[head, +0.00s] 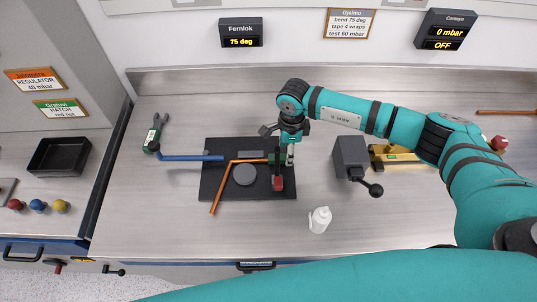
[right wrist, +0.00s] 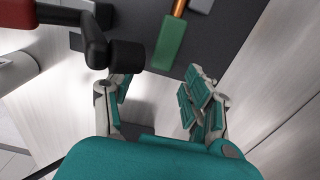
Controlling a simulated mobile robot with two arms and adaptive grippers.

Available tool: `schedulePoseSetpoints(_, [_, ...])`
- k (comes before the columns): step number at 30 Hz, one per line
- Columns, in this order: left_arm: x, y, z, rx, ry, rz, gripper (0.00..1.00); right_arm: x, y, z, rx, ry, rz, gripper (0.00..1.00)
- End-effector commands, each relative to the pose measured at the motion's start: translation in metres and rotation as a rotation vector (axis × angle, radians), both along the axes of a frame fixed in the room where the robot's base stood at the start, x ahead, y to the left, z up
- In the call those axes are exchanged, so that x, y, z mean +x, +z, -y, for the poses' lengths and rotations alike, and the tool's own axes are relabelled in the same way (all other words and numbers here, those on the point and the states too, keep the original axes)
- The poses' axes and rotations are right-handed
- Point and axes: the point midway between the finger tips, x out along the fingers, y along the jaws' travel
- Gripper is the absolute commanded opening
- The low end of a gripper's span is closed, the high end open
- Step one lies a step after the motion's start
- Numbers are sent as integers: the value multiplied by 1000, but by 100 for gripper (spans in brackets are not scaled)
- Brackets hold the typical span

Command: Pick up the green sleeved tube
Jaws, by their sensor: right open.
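The green sleeved tube is a bent copper tube (head: 222,187) on a dark bending board (head: 215,190). Its green sleeve (right wrist: 170,43) shows in the right wrist view, with the copper end above it. My right gripper (head: 290,158) is over the right part of the board, at the sleeved end, and partly hides it in the head view. In the right wrist view the gripper (right wrist: 158,98) is open with nothing between its fingers. The sleeve lies ahead of the fingertips, nearer the right finger. My left gripper is out of view.
A black lever knob (right wrist: 127,55) and red handle (head: 277,183) are close to the right gripper. A blue tube (head: 190,158) lies left.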

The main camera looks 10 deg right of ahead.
Motion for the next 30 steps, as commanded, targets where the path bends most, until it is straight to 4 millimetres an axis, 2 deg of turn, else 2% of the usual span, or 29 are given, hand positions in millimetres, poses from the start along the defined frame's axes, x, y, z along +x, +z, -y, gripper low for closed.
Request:
schedulePoseSetpoints(1, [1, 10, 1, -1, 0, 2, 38, -1, -4, 0, -1, 0, -4, 52])
schedulePoseSetpoints(6, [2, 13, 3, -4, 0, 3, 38, 0, -22, 0, -1, 0, -1, 52])
schedulePoseSetpoints(13, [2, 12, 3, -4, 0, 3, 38, 1, -24, 0, 0, 1, 1, 52])
schedulePoseSetpoints(25, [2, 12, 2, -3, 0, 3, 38, 1, -23, 0, 0, 0, 1, 0])
schedulePoseSetpoints(30, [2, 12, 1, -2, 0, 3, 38, 1, -23, 0, 1, 0, 1, 0])
